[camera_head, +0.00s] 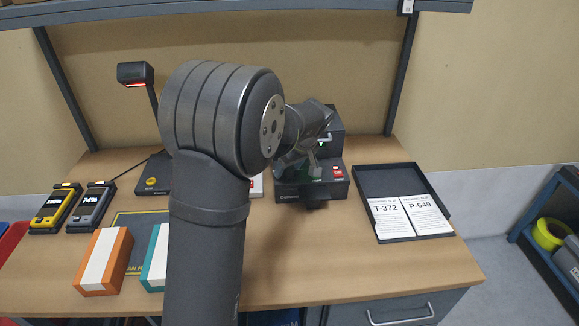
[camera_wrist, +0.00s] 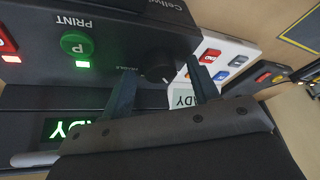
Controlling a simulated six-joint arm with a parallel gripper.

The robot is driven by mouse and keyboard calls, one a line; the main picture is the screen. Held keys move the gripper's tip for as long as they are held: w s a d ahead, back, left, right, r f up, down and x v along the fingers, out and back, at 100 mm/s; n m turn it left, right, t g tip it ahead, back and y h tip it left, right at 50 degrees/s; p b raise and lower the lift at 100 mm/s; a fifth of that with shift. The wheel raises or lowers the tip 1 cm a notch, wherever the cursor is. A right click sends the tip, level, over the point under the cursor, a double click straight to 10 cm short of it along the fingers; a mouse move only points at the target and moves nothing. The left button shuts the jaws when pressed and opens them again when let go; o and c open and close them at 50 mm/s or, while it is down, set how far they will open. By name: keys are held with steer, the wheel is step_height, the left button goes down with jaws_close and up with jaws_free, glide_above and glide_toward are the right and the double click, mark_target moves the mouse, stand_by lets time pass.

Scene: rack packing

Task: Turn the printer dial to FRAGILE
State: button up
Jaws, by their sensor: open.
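The black printer (camera_head: 337,191) stands at the back of the bench, partly hidden by my arm. In the wrist view the printer face (camera_wrist: 125,38) appears upside down, with a green P button (camera_wrist: 78,42) marked PRINT and a lit green light. The round black dial (camera_wrist: 158,75) is beside small lettering too fine to read surely, so its setting cannot be told. My gripper (camera_wrist: 161,82) is open, one finger on each side of the dial in the picture; contact cannot be told. It also shows at the printer in the head view (camera_head: 300,165).
A white device (camera_wrist: 225,58) with red and blue buttons stands beside the printer. A black tray (camera_head: 375,177) with paper slips (camera_head: 405,217) is to the right. Two handhelds (camera_head: 90,206) and an orange-and-white box (camera_head: 104,262) are at the left. The front right of the bench is clear.

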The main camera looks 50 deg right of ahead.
steer(key=c, duration=1)
steer(key=shift+o, duration=0.2)
steer(key=shift+m, duration=0.3)
steer(key=m, duration=0.1)
steer(key=m+h, duration=0.1)
steer(key=m, duration=0.1)
steer(key=shift+a+h, duration=0.2)
steer(key=shift+h, duration=0.1)
steer(key=m, duration=0.2)
steer(key=m+g+h, duration=0.1)
steer(key=m, duration=0.2)
steer(key=shift+w+a+h, duration=0.1)
steer(key=shift+h, duration=0.2)
steer(key=m+g, duration=0.1)
steer(key=m, duration=0.1)
steer(key=m+g, duration=0.1)
steer(key=m, duration=0.1)
steer(key=shift+w+a+m+h, duration=0.1)
steer(key=shift+m+h, duration=0.2)
steer(key=shift+h, duration=0.1)
steer(key=shift+w+m+g, duration=0.1)
steer(key=shift+m+g, duration=0.8)
steer(key=shift+m, duration=1.3)
